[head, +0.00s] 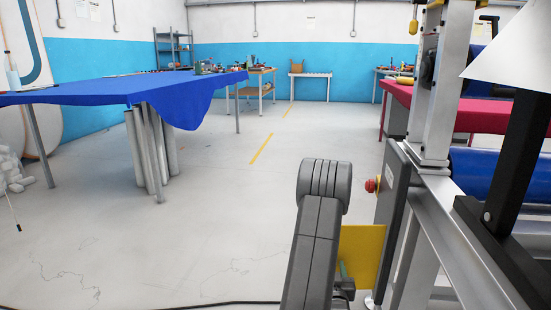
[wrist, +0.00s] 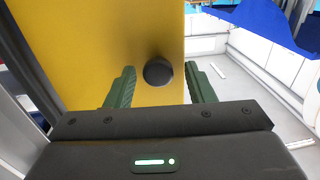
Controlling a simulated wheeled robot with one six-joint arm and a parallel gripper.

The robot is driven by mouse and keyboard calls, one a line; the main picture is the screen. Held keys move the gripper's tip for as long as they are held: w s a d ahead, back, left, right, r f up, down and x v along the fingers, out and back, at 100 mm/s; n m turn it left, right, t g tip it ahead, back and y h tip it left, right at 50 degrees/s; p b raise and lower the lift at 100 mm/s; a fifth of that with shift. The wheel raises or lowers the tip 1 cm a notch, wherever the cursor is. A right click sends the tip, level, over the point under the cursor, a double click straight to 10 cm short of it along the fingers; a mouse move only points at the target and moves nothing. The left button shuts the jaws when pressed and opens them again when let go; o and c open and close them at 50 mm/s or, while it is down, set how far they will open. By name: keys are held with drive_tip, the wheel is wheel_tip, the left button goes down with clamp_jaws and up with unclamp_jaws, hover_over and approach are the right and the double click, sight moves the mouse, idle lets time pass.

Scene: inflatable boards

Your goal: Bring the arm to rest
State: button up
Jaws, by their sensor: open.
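My gripper (wrist: 160,82) shows in the wrist view with its two green fingers spread apart and nothing held between them. A yellow panel (wrist: 90,40) with a round black knob (wrist: 157,72) fills the view beyond the fingers. The knob appears between the fingertips in the picture; I cannot tell how far it is from them. In the head view my grey arm reaches forward at the lower middle, and the gripper is mostly hidden behind it. The yellow panel (head: 362,255) shows just right of the arm, low on the machine's side.
A metal machine frame (head: 430,185) with a red stop button (head: 371,185) and blue roller (head: 500,175) stands close on the right. A table with a blue cloth (head: 120,90) is at left, with rolls beneath. The floor (head: 220,200) between is mostly clear; a dark cable lies in front.

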drive_tip(key=shift+w+a+m+h, duration=0.1)
drive_tip(key=shift+w+m+h, duration=0.4)
drive_tip(key=shift+w+h, duration=0.25)
drive_tip(key=shift+s, duration=0.1)
drive_tip(key=shift+s+r, duration=0.1)
